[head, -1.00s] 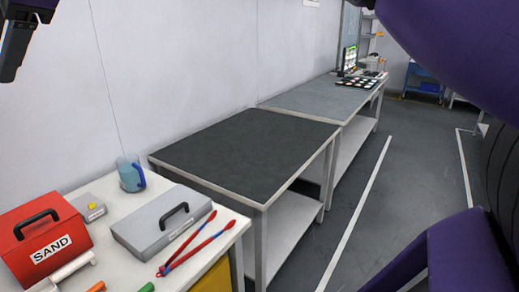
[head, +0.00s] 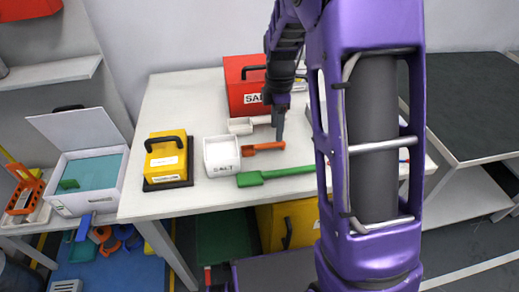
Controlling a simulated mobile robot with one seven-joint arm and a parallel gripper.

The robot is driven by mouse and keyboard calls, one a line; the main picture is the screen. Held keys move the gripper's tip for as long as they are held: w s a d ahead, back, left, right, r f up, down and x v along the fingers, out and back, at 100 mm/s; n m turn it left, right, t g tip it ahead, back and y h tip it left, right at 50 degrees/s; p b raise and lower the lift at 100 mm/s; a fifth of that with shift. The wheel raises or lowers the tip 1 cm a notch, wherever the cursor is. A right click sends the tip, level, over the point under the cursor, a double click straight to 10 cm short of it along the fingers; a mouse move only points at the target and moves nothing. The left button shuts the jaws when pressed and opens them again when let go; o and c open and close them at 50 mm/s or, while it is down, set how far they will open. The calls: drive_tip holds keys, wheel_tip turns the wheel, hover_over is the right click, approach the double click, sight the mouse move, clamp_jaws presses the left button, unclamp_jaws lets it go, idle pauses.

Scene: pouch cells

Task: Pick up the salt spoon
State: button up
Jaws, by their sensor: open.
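A white open tub marked SALT (head: 222,157) stands near the middle of the white table. An orange spoon (head: 264,148) lies just right of it, and a longer green spoon (head: 275,175) lies in front, its right end passing behind my arm. Neither spoon bears a label I can read, so I cannot tell which is the salt spoon. My gripper (head: 279,132) is open and points down over the right part of the orange spoon. I cannot tell whether its fingertips touch the spoon.
A red box (head: 240,98) with a partly hidden label and a white scoop (head: 240,126) stand behind. A yellow handled block (head: 166,160) is left of the tub. A lidded white box with teal inside (head: 92,175) is farther left. My arm hides the table's right part.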

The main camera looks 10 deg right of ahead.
sight(273, 143)
drive_tip(key=shift+w+a+f+b, duration=0.1)
drive_tip(key=shift+w+f+b, duration=0.05)
drive_tip(key=shift+f, duration=0.85)
drive_tip(key=shift+w+a+f+b, duration=0.15)
drive_tip(key=shift+f+b, duration=0.05)
drive_tip(key=shift+f, duration=0.85)
drive_tip(key=shift+w+a+f+b, duration=0.1)
drive_tip(key=shift+w+f+b, duration=0.05)
drive_tip(key=shift+f, duration=0.85)
clamp_jaws()
